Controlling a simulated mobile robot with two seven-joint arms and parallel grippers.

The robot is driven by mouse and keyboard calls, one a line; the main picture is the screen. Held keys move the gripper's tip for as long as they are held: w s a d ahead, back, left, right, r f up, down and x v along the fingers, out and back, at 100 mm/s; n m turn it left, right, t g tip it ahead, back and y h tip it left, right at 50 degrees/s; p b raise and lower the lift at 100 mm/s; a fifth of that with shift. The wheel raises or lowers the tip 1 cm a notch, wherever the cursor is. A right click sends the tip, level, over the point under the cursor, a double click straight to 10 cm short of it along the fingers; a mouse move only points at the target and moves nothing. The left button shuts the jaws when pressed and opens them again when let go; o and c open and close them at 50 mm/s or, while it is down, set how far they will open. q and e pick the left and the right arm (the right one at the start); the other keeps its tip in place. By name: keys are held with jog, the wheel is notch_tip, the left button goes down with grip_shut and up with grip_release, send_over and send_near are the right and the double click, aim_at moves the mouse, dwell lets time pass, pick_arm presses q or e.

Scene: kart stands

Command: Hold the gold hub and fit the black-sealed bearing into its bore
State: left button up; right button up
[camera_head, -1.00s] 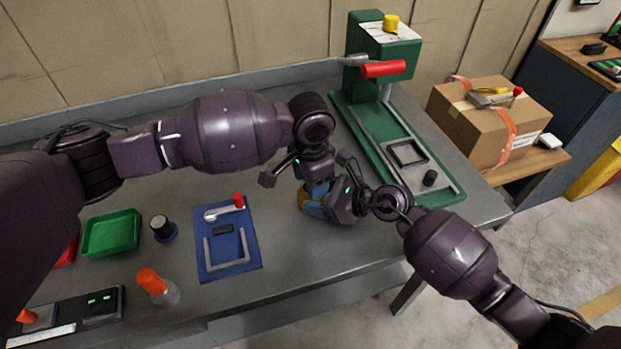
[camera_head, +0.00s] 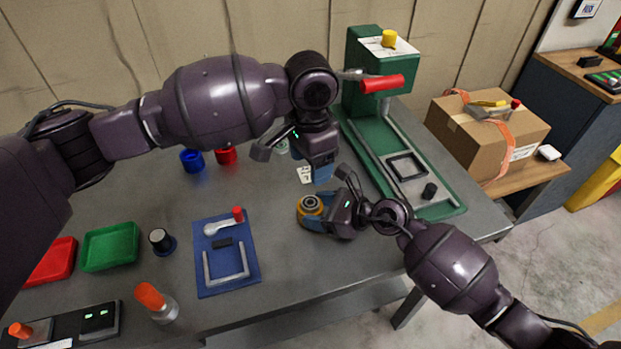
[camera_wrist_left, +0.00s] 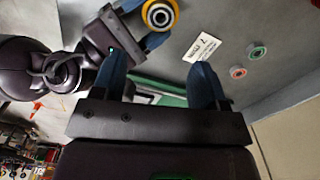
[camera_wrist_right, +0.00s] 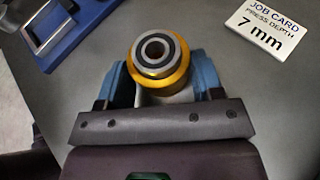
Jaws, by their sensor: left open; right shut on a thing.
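My right gripper (camera_head: 318,213) is shut on the gold hub (camera_head: 309,206) and holds it above the table. In the right wrist view the gold hub (camera_wrist_right: 158,80) sits between the blue fingers, its bore end facing the camera. A bearing with a dark seal ring and silver rims (camera_wrist_right: 155,50) sits in the hub's bore end; I cannot tell how deep it is. The bearing also shows in the left wrist view (camera_wrist_left: 160,14). My left gripper (camera_head: 322,178) is open and empty, above and behind the hub. Its spread fingers show in the left wrist view (camera_wrist_left: 160,80).
A job card (camera_wrist_right: 265,25) reads press depth 7 mm. A red-sealed bearing (camera_wrist_left: 238,72) and a green-sealed bearing (camera_wrist_left: 257,52) lie beyond it. The green press (camera_head: 375,140) stands behind right.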

pick_arm(q)
jog(key=shift+r, duration=1.75)
pick_arm(e)
jog(key=o, duration=1.2)
